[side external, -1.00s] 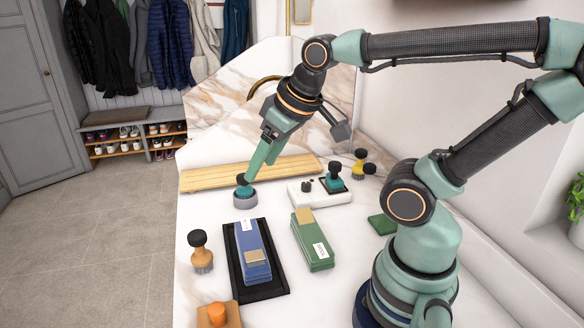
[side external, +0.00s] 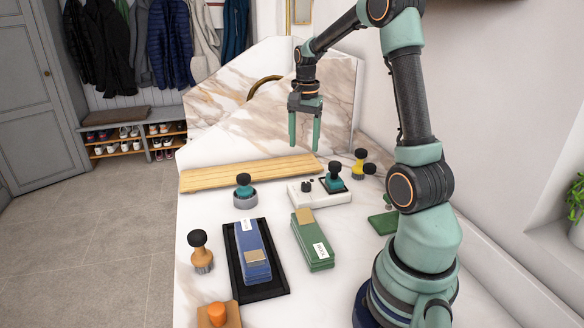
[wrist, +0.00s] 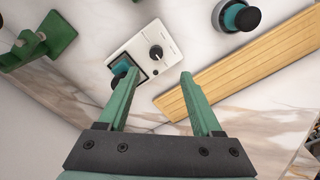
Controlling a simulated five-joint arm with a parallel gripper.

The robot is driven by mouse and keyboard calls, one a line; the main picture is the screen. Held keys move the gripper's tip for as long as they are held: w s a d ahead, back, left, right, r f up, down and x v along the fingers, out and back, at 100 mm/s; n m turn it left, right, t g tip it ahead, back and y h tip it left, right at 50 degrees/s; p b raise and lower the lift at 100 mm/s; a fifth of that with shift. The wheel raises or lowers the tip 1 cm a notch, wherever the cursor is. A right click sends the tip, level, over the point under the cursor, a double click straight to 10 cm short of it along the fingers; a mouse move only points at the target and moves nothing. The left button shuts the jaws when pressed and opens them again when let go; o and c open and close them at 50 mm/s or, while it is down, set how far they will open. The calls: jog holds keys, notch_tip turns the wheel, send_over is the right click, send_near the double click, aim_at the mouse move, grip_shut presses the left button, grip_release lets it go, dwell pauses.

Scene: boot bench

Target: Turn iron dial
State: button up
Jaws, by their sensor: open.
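The iron dial is a small black knob with a pale pointer mark (wrist: 157,52) on a white base unit (wrist: 135,48). In the side external view the dial (side external: 307,186) stands on the base (side external: 325,197), left of a teal and black handled piece (side external: 333,178) seated in a dark square on the same base. My gripper (side external: 303,149) is open and empty, its fingers pointing down, raised above and behind the base. In the wrist view the dial shows beyond and between my fingertips (wrist: 158,74), apart from them.
A wooden slatted board (side external: 245,173) lies behind. A teal-knobbed piece in a grey ring (side external: 244,193) stands left of the base. Blue blocks (side external: 252,250) on a black tray and green blocks (side external: 312,240) lie in front. Yellow and black handled pieces (side external: 361,163) stand right.

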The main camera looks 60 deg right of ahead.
aim_at(306, 184)
jog(key=shift+m, duration=0.4)
jog(key=f, duration=0.4)
jog(key=d+f, duration=0.1)
jog(key=f, duration=0.8)
jog(key=shift+s+d, duration=0.15)
jog(key=shift+s, duration=0.05)
grip_shut()
